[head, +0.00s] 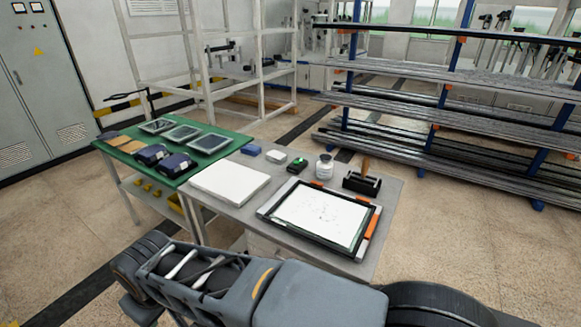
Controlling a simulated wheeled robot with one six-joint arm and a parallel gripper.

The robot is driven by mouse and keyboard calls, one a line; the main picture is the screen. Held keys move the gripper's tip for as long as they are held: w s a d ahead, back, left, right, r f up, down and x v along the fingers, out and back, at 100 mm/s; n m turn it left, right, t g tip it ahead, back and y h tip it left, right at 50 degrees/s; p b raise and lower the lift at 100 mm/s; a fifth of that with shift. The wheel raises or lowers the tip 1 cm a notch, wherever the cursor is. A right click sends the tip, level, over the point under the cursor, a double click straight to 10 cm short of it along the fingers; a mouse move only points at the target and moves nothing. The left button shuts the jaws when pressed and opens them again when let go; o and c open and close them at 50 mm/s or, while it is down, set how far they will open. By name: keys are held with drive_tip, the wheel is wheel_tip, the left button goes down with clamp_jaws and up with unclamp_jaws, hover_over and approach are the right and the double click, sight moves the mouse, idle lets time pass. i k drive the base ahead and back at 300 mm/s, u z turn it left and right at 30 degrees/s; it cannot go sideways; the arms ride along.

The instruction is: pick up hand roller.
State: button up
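The hand roller (362,182) appears to be the black item with an upright brown wooden handle. It is near the back right corner of the grey table (385,225), just behind the framed white panel. My arm crosses the bottom of the head view, in front of the table. My gripper cannot be made out, so its state and distance from the roller do not show. Nothing is seen holding the roller.
A black-framed panel with orange clamps (318,217), a white slab (229,184), a white jar (325,167) and small blue and green items share the table. A green-topped bench (221,163) adjoins at left. A rack of long bars (430,131) stands behind.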

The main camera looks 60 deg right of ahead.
sight(366, 162)
drive_tip(key=z, duration=2.8)
